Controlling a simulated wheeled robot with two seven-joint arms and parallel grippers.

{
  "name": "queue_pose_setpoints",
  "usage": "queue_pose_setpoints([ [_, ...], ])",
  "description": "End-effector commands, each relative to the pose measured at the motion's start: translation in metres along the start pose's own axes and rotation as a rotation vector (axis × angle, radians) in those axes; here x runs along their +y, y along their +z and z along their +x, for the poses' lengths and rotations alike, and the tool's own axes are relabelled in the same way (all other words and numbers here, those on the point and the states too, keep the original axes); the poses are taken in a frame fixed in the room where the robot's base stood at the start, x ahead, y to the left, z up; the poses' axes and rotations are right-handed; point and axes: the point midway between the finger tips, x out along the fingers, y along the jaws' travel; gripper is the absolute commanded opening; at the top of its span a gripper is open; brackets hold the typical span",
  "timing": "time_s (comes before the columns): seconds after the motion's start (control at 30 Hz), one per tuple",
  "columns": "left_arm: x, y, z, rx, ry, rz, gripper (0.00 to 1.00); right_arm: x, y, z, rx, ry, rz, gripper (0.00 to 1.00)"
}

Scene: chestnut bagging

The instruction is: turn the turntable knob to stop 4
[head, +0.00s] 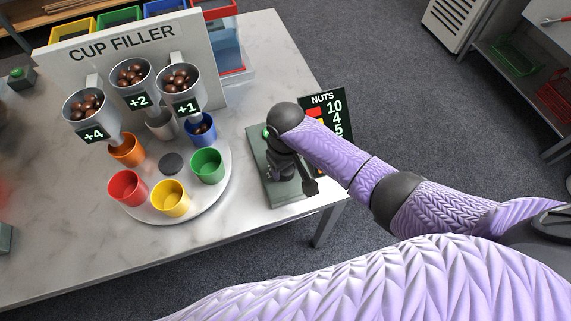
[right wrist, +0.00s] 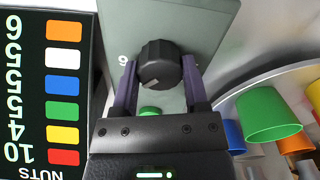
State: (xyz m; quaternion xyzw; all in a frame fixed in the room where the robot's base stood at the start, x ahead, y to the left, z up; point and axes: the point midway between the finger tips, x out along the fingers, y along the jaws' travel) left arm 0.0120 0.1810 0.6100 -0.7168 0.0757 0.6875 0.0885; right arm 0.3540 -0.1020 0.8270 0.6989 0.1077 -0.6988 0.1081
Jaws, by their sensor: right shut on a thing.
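The black turntable knob (right wrist: 158,65) sits on a grey-green control panel (right wrist: 205,25) in the right wrist view. A white pointer mark shows on its near edge, and one pale digit, rotated in this view, lies left of it. My right gripper (right wrist: 160,80) is shut on the knob, one finger on each side. In the head view my right gripper (head: 282,165) is over the panel and hides the knob. The round turntable (head: 215,195) carries orange, grey-white, blue, green, yellow and red cups. My left gripper is not in view.
The cup filler (head: 125,45) stands behind the turntable, with chestnut-filled hoppers marked +4, +2 and +1. A black NUTS board (head: 322,99) stands beside the panel, partly hidden by my arm. A green button (right wrist: 148,111) shows below the knob. The marble table (head: 60,255) is clear at front left.

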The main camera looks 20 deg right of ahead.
Motion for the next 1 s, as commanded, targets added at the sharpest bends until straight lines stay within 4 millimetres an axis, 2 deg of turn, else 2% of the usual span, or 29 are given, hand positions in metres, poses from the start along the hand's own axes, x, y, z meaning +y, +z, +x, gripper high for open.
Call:
queue_pose_setpoints([
  [0.23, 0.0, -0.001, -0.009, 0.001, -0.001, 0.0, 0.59, 0.0, 0.0, -0.002, -0.001, 0.0, -0.083, 0.0],
  [0.6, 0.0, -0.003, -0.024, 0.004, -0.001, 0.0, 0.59, 0.0, 0.0, -0.002, 0.0, 0.0, -0.334, 0.0],
  [1.0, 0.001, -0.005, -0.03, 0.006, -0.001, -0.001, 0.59, 0.0, 0.0, -0.001, 0.0, -0.001, -0.495, 0.0],
])
